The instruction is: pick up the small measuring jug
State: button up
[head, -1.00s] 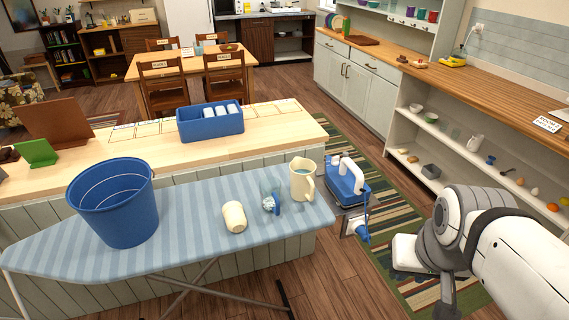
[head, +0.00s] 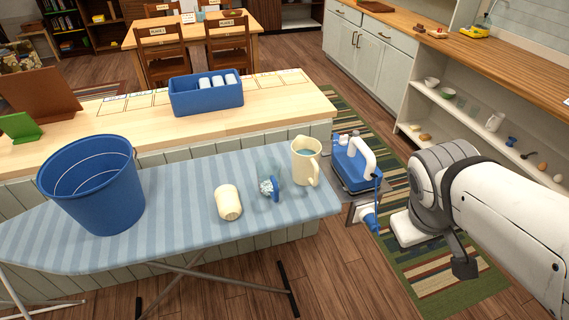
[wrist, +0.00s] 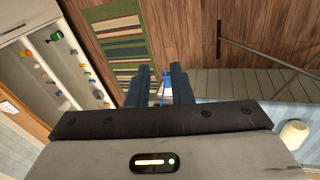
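I cannot tell which is the small measuring jug. My gripper (wrist: 161,80) is open in the wrist view, its dark fingers apart and apparently empty. A cream vessel (wrist: 293,134) shows at the right there, well away from the fingers.
A blue bucket (head: 92,186) stands on the left of the ironing board (head: 165,222). A blue and white iron (head: 355,165) rests beyond its right end. A blue caddy (head: 205,97) sits on the counter behind. Shelves (head: 455,112) with small items line the right.

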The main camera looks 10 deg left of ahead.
jog(key=w+a+f+n+t+h+b, duration=0.5)
jog(key=w+a+f+n+b, duration=0.2)
jog(key=w+f+n+b, duration=0.55)
jog(key=n+t+y+b, duration=0.7)
jog(key=n+t+b, duration=0.25)
jog(key=n, duration=0.85)
send_near(275, 195)
jog(key=shift+t, duration=0.45)
jog(key=w, duration=1)
jog(key=shift+d+f, duration=0.3)
jog(key=shift+f, duration=0.1)
jog(key=shift+w, duration=0.45)
grip_shut()
